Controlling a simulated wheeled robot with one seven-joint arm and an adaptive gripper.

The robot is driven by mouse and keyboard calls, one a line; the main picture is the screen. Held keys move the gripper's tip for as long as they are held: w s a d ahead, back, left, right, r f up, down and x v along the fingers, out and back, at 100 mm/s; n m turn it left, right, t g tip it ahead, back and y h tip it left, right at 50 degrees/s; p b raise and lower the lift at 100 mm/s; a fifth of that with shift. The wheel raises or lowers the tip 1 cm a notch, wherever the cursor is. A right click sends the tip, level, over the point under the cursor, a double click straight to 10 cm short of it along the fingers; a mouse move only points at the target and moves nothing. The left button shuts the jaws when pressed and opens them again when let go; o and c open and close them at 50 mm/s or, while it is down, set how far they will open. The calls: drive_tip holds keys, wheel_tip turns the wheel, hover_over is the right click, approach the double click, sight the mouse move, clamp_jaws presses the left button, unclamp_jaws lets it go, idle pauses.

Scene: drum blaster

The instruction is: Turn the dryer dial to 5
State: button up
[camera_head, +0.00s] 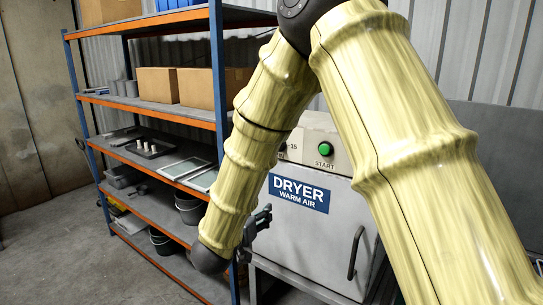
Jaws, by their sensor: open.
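The dryer (330,215) is a light grey metal cabinet in the middle right, with a blue "DRYER WARM AIR" label. Its top panel (326,130) carries a green START button (325,149) and part of a scale ending in 15. My gripper (264,217) is dark, partly hidden behind the end of my arm, beside the dryer's left front edge and below panel height. It is open and I see nothing in it.
A blue and orange shelf rack (215,95) stands left of the dryer, close to my arm. It holds cardboard boxes (158,85), trays and buckets (188,208). A black door handle (356,253) sticks out of the dryer front. The floor (50,250) at left is clear.

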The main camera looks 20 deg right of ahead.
drive_tip(key=s+a+r+m+g+h, duration=0.25)
drive_tip(key=r+m+h, duration=0.2)
drive_tip(key=r, duration=1.25)
drive_tip(key=p+x, duration=0.2)
drive_tip(key=x, duration=0.8)
drive_tip(key=shift+d+r+t+p, duration=0.15)
drive_tip(key=shift+r+t+p, duration=0.25)
drive_tip(key=shift+r, duration=0.15)
drive_tip(key=c, duration=1)
